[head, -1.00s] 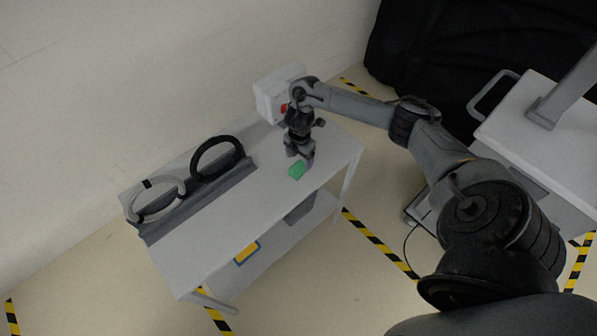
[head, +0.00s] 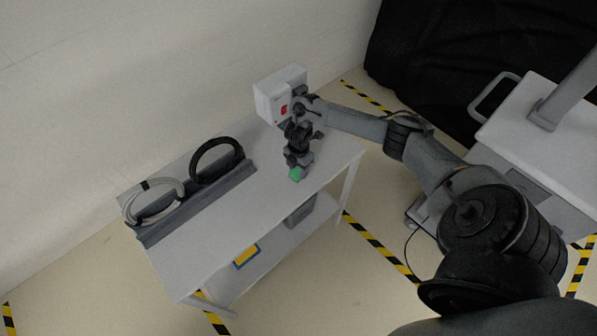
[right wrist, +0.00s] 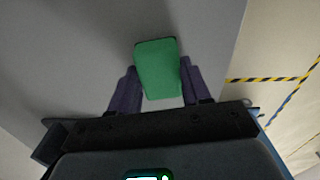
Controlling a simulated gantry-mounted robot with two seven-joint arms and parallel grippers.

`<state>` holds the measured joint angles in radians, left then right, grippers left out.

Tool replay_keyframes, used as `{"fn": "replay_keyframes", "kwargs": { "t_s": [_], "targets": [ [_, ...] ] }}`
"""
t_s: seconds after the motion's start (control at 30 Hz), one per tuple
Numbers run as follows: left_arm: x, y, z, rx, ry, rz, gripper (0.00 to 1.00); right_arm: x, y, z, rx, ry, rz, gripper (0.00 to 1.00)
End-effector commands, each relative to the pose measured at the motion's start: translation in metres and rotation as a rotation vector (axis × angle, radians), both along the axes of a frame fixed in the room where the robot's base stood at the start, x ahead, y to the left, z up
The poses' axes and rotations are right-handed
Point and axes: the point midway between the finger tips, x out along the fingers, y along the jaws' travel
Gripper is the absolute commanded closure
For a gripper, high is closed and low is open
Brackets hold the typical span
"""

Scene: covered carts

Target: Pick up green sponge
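The green sponge (head: 296,174) is on the top shelf of the white cart (head: 215,225), near its front edge. My right gripper (head: 299,163) reaches down over it and hides part of it in the head view. In the right wrist view the green sponge (right wrist: 158,68) lies between the two dark fingers of my right gripper (right wrist: 159,85), one on each side. The fingers are very close to its sides; I cannot tell whether they press on it. My left gripper is not in view.
A white box with a red mark (head: 280,93) stands behind my right gripper. A grey holder (head: 195,205) with a white ring (head: 153,218) and a black ring (head: 240,150) lies to the left. A blue-yellow item (head: 246,256) and grey bin (head: 300,211) are on the lower shelf.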

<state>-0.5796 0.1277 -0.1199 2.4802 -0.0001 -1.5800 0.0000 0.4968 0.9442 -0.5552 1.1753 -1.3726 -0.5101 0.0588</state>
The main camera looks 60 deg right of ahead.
Motion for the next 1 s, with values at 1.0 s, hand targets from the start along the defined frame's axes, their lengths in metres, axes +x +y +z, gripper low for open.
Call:
{"fn": "replay_keyframes", "kwargs": {
  "t_s": [1.0],
  "targets": [
    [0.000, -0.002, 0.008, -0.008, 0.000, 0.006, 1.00, -0.011, -0.032, 0.061, -0.004, 0.001, -0.004, 0.82]
  ]
}}
